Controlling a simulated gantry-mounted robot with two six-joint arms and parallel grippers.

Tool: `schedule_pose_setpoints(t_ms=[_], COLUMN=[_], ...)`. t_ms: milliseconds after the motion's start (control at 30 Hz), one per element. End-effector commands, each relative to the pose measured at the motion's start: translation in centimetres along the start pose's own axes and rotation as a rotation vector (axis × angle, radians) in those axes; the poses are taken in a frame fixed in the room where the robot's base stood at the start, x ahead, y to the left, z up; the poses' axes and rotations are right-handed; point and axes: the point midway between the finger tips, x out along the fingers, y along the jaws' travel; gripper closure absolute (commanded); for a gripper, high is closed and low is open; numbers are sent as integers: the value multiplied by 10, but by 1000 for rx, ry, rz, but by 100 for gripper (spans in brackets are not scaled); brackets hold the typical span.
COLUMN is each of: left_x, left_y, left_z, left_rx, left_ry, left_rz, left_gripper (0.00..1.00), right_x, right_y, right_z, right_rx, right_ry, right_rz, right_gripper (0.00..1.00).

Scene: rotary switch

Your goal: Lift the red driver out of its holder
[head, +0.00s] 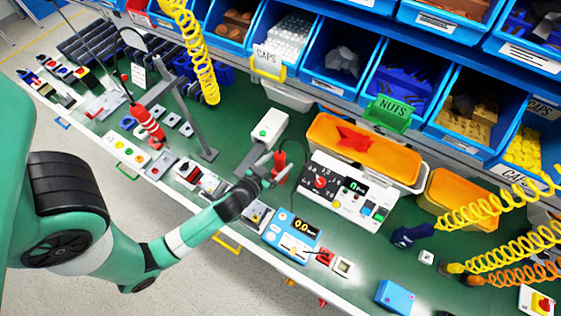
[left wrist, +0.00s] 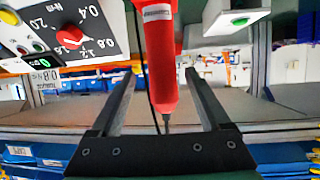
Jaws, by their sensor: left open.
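The red driver (head: 281,163) stands on the green bench beside the white panel with the red knob. My left gripper (head: 266,172) reaches it from the left and is open around it. In the left wrist view, the red driver (left wrist: 160,60) hangs between the two black fingers, with a gap on each side. It has a white label, and a thin dark tip points toward the gripper's base. Its holder cannot be made out clearly. My right gripper is not in view.
The white control panel (head: 330,195) stands right of the driver and a white box (head: 270,128) with a green button behind it. A blue meter (head: 291,236) lies in front. Another red driver (head: 147,122) hangs by a grey stand (head: 192,120) at left. Blue bins line the back.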

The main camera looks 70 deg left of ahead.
Motion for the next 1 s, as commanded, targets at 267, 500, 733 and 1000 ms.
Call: schedule_pose_setpoints(t_ms=[267, 500, 733, 1000], left_x=[19, 54, 55, 54], left_y=[-3, -4, -4, -4], left_z=[4, 7, 7, 7], left_rx=[-2, -1, 0, 0], left_ry=[0, 1, 0, 0], left_rz=[-2, 0, 1, 1], left_gripper=[20, 20, 22, 71], right_x=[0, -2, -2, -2], right_y=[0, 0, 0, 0], right_z=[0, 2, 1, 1], right_rx=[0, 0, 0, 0], right_ry=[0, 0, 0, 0], right_rz=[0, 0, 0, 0], right_gripper=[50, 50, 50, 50])
